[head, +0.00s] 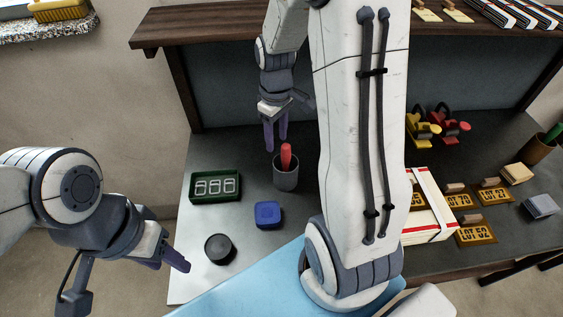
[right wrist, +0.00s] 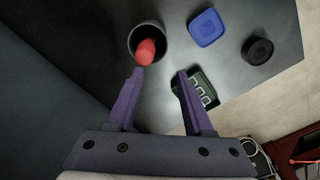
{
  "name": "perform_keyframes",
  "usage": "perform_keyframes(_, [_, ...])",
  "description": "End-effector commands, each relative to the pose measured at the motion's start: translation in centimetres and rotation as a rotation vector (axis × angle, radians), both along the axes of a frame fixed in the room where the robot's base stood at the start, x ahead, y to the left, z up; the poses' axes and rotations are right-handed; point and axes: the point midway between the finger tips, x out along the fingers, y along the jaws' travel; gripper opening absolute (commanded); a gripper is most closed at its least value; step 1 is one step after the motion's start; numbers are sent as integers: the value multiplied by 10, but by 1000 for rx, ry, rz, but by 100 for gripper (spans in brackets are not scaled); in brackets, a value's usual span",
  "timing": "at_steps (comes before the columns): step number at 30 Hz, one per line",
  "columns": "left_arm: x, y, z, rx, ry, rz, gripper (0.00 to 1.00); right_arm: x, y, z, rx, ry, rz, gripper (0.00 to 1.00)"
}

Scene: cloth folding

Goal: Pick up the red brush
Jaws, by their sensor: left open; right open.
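The red brush (head: 286,156) stands in a grey cup (head: 286,180) on the table, its red end sticking up above the rim; its lower part is hidden in the cup. The right wrist view shows the red brush (right wrist: 146,51) in the cup (right wrist: 132,42), just beyond the tip of the left-hand finger. My right gripper (head: 276,146) is open and empty, fingers pointing down, close to the brush but not around it. My left gripper (head: 178,264) is open and empty near the table's left edge, well away from the brush.
A green tray with white marks (head: 216,187), a blue block (head: 267,215) and a dark round tin (head: 220,249) lie near the cup. A white box with red bands (head: 430,205) and lettered plates (head: 475,235) lie at right. A wooden shelf (head: 190,26) overhangs the back.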

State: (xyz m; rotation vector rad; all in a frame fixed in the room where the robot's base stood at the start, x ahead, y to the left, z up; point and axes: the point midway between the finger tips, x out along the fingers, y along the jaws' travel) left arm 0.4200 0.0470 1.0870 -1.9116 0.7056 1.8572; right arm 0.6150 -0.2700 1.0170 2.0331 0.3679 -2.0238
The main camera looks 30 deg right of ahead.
Motion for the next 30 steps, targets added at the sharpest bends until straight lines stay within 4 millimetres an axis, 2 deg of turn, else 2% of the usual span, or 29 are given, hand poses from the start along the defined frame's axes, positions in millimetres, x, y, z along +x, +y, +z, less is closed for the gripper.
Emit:
perform_keyframes(2, [0,0,-2,0,0,0,50,1,-18,-9,-1,4,-17,52])
perform_keyframes(6, [0,0,-2,0,0,0,50,1,-29,-21,-2,8,-21,52])
perform_keyframes(12, [0,0,0,0,0,0,50,1,-28,-52,-2,10,-20,52])
perform_keyframes(20, [0,0,4,0,0,0,50,-1,-27,-73,-2,9,-21,52])
perform_keyframes(27, [0,0,11,0,0,0,50,-4,-26,-108,-2,8,-21,52])
perform_keyframes(30, [0,0,12,0,0,0,50,-3,-26,-115,-2,6,-21,52])
